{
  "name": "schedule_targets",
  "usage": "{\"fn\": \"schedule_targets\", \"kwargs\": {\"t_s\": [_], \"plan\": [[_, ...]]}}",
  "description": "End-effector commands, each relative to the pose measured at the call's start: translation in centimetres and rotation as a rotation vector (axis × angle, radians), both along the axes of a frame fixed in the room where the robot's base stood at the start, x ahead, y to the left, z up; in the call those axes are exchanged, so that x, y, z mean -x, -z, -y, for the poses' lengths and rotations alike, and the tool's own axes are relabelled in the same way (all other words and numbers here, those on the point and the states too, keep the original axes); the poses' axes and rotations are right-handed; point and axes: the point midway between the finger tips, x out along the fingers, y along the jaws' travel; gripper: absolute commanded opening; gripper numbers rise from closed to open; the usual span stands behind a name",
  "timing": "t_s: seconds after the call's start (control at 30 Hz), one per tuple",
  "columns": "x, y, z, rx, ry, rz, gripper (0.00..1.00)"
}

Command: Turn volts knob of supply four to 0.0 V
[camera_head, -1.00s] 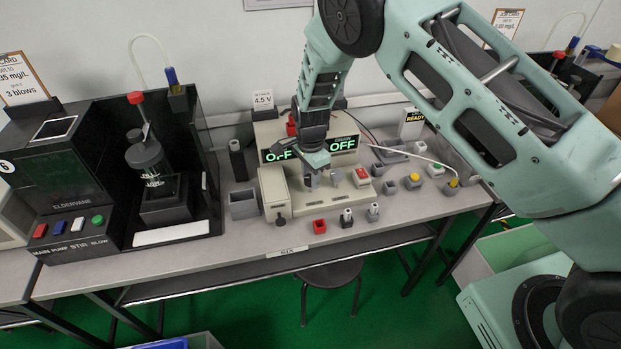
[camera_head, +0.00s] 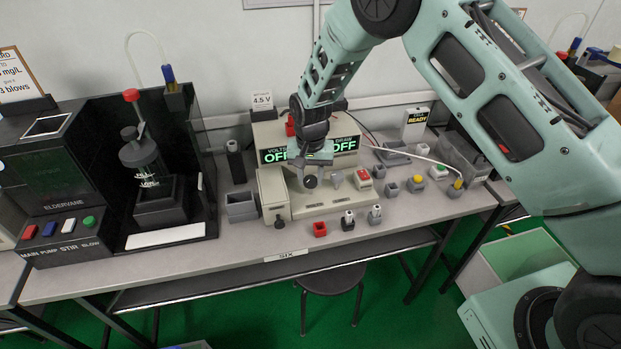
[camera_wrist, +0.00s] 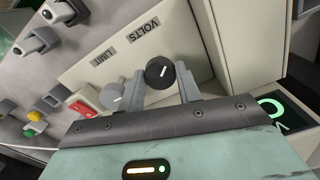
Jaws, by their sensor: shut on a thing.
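The power supply (camera_head: 272,135) stands on the bench, and both its green displays read OFF. In the wrist view the dark round volts knob (camera_wrist: 160,72), with a white pointer mark, sits beside the VOLTS label (camera_wrist: 144,28). My gripper (camera_wrist: 160,88) has one finger on each side of this knob and is shut on it. In the head view my gripper (camera_head: 310,168) is at the supply's sloped front, above the dark knob (camera_head: 310,182). A grey knob (camera_wrist: 115,93) sits by the LIMIT label (camera_wrist: 104,57), just outside one finger.
A red switch (camera_head: 363,175) sits right of the knobs. A grey open box (camera_head: 241,207) and a beige block (camera_head: 273,190) stand to the left. Small red, black and grey pieces lie in front. A card (camera_head: 262,99) reads 4.5 V.

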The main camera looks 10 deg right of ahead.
Motion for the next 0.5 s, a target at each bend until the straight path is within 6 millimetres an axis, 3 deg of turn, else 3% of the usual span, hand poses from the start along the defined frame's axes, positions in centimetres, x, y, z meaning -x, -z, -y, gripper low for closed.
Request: {"fn": "schedule_targets", "kwargs": {"t_s": [0.5], "plan": [[-0.17,0.00,0.14,0.001,-0.484,0.004,0.11]]}}
